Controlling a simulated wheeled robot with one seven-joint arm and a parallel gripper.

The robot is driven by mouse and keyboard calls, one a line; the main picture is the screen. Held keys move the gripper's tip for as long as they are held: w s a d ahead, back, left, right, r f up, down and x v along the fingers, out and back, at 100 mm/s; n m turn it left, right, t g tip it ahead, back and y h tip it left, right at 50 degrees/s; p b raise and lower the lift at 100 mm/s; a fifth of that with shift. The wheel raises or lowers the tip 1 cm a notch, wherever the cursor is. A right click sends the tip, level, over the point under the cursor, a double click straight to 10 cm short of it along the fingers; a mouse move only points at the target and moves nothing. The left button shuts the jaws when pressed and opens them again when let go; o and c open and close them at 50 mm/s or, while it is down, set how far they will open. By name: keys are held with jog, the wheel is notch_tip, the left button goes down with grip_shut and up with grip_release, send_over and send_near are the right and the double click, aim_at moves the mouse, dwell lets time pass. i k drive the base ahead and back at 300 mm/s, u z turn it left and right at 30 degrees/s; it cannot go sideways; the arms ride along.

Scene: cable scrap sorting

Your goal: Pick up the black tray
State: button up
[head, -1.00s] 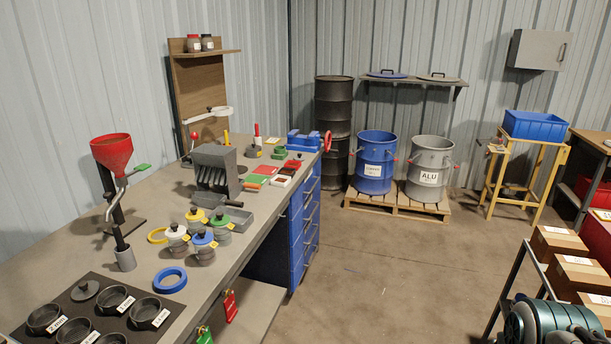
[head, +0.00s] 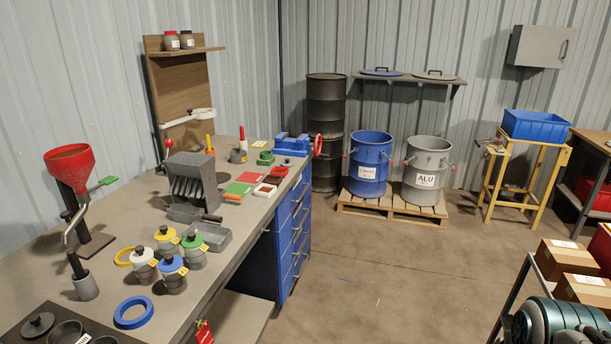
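A flat black panel (head: 22,324) lies at the near left end of the workbench and is cut off by the lower picture edge. It holds round dark dishes (head: 68,332) and a knobbed dark lid (head: 38,324). It is the only large black tray-like thing I can make out; I cannot tell for sure that it is the black tray. A grey open tray (head: 208,237) sits farther along the bench, beside the grey slotted block. My gripper is not in view.
The workbench (head: 110,230) runs along the left wall. On it stand a red funnel (head: 68,165), several lidded pots (head: 171,274), a blue ring (head: 133,312) and small coloured trays (head: 248,178). Drums stand on a pallet (head: 378,205) at the back. The middle floor is clear.

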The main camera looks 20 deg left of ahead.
aim_at(271, 179)
jog(key=i, duration=1.55)
jog(key=u, duration=0.8)
jog(key=i, duration=1.8)
jog(key=u, duration=0.6)
